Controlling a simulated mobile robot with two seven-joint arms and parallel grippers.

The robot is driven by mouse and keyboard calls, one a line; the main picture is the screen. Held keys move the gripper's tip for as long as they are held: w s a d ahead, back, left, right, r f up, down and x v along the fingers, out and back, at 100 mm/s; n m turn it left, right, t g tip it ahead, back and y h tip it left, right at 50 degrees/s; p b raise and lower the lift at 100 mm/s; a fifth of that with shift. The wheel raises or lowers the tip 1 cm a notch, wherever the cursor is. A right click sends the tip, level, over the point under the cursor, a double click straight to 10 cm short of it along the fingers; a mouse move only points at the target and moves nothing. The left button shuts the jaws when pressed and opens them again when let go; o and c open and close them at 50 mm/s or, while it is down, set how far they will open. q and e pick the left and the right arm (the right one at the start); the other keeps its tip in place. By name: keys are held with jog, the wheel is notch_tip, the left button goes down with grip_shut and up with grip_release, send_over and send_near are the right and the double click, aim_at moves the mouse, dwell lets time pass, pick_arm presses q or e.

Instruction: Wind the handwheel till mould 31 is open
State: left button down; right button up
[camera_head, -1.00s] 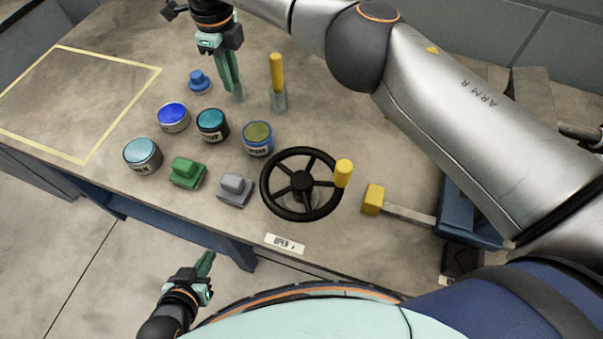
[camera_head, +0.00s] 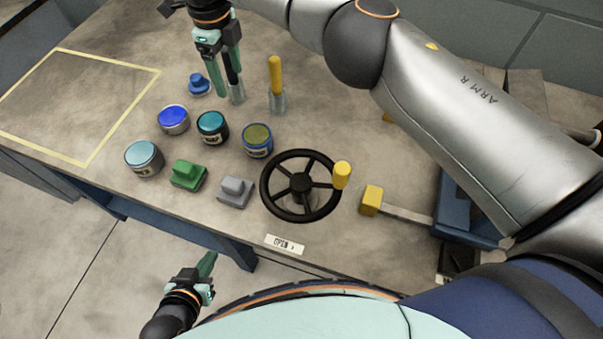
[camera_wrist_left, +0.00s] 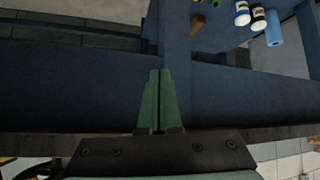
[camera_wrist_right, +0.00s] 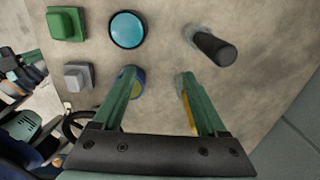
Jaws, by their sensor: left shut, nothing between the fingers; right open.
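The black handwheel (camera_head: 301,186) lies flat near the bench's front edge, its yellow knob (camera_head: 342,174) at the right of the rim. Part of the rim shows in the right wrist view (camera_wrist_right: 73,125). An "OPEN" label (camera_head: 285,244) is in front of it. I cannot make out any mould marked 31. My right gripper (camera_head: 229,90) is open and empty, far behind the wheel, close to a black-handled tool (camera_wrist_right: 214,48) in a clear holder. My left gripper (camera_head: 208,262) is shut and empty, in front of the bench; its closed fingers show in the left wrist view (camera_wrist_left: 158,98).
Several tins, such as the teal one (camera_head: 212,126), a green block (camera_head: 188,174) and a grey block (camera_head: 235,191) stand left of the wheel. A yellow-handled tool (camera_head: 276,75) stands behind. A yellow-ended bar (camera_head: 371,200) joins a blue device (camera_head: 453,212) at right. The yellow-taped area (camera_head: 75,105) is clear.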

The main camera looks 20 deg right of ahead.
pick_arm(q)
jog(key=r+p, duration=0.1)
jog(key=a+r+p, duration=0.1)
jog(key=p, duration=0.1)
jog(key=s+a+r+p, duration=0.1)
jog(key=p, duration=0.1)
pick_arm(e)
notch_tip(320, 180, up, 7)
jog(key=shift+r, duration=0.2)
pick_arm(q)
jog(key=shift+w+d+r, duration=0.1)
jog(key=shift+r, duration=0.05)
